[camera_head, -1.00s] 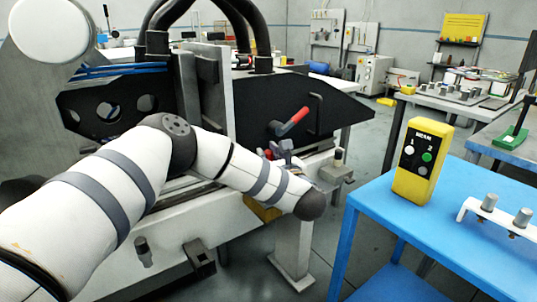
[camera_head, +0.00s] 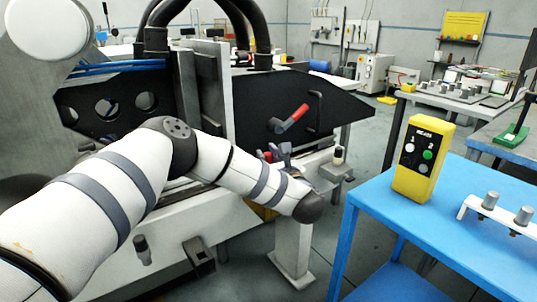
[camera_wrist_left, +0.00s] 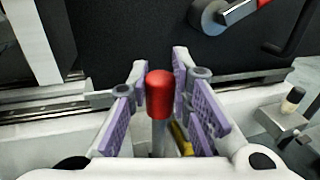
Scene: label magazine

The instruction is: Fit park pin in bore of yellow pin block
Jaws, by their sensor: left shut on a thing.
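The park pin (camera_wrist_left: 160,95) shows in the left wrist view as a red rounded knob on a grey metal shank, standing upright in the picture. My left gripper (camera_wrist_left: 168,100) is shut on it, with purple pads on both sides. In the head view my left gripper (camera_head: 279,153) is small and partly behind my forearm, beside the machine's front. A piece of yellow, likely the yellow pin block (camera_wrist_left: 181,138), shows behind the shank between the fingers. In the head view a yellow patch (camera_head: 262,212) shows below my forearm. The bore and the pin's lower end are hidden. My right gripper is out of view.
A black machine plate with a red-handled lever (camera_head: 290,119) stands behind the gripper. A blue table (camera_head: 440,235) holds a yellow control box (camera_head: 423,160) and a white rack (camera_head: 500,213).

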